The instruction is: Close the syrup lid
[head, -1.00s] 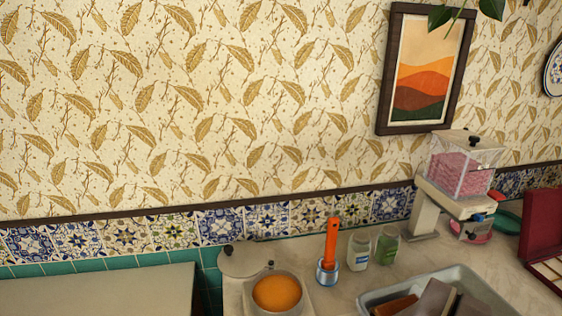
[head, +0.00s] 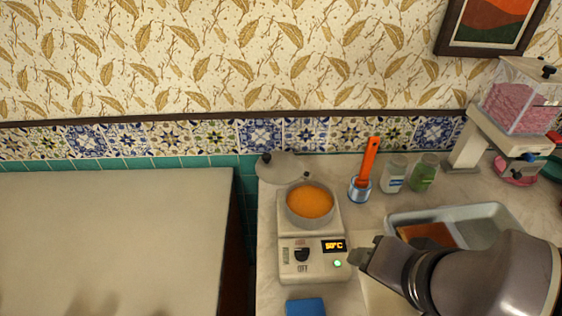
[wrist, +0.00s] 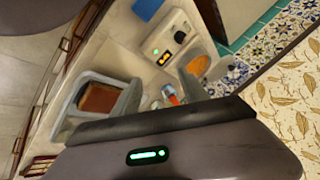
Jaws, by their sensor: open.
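The syrup warmer (head: 297,262) is a white unit with a dial, a lit display and a green light. Its round grey pot (head: 288,213) holds orange syrup (head: 310,201), uncovered. The grey syrup lid (head: 279,167) stands raised behind the pot, with a small dark knob. My gripper (head: 363,254) is in front of and right of the pot, beside the warmer's panel, apart from the lid. It is open and holds nothing that I can see. In the wrist view the warmer (wrist: 165,40) and syrup (wrist: 198,66) show tilted.
A blue cup (head: 359,190) with an orange-handled tool, two jars (head: 424,173) and a grey tray (head: 490,213) stand to the right. A blue sponge (head: 305,307) lies in front. A dispenser with pink contents (head: 520,108) stands far right. The left surface (head: 110,230) is bare.

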